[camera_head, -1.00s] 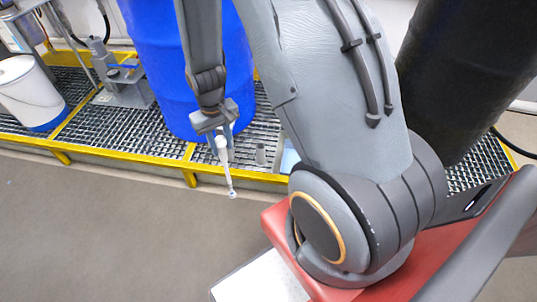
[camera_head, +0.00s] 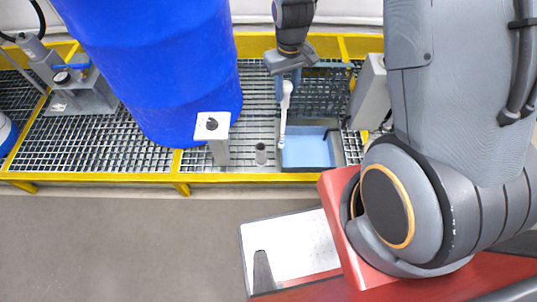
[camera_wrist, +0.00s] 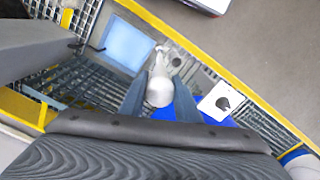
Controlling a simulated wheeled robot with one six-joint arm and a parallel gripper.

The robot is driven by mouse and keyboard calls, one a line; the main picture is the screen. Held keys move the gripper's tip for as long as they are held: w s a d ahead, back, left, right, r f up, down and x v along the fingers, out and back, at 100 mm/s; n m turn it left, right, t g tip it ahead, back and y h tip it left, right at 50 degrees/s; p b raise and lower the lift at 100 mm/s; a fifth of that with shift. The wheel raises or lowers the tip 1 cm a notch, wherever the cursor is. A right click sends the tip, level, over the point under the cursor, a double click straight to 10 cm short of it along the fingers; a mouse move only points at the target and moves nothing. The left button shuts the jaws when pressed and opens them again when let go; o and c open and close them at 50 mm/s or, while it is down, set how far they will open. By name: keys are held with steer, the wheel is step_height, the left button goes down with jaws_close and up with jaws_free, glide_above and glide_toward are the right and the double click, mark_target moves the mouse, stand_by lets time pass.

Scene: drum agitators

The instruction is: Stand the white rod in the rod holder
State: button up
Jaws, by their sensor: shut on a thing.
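My gripper (camera_head: 290,76) is shut on the white rod (camera_head: 283,120), near its thick upper end. A short grey open cylinder (camera_head: 260,154) stands on the grating left of the rod's lower end. I cannot tell for sure which of these is the rod holder.
A large blue drum (camera_head: 155,70) stands on the grating at left. The blue-floored basin (camera_head: 308,150) lies right of the cylinder. A yellow frame edge (camera_head: 120,177) borders the grating. The floor in front is clear.

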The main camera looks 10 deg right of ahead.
steer(key=w+a+r+n+b, duration=0.3)
steer(key=a+r+n+b, duration=0.1)
steer(key=a+n, duration=0.45)
step_height(320, 180, down, 18)
steer(key=shift+s+d+r+n, duration=0.15)
steer(key=shift+s+r+n, duration=0.1)
steer(key=shift+n, duration=0.2)
steer(key=shift+f, duration=0.15)
steer(key=o, duration=1)
steer(key=shift+o, duration=0.2)
step_height(320, 180, up, 12)
steer(key=shift+r, duration=0.2)
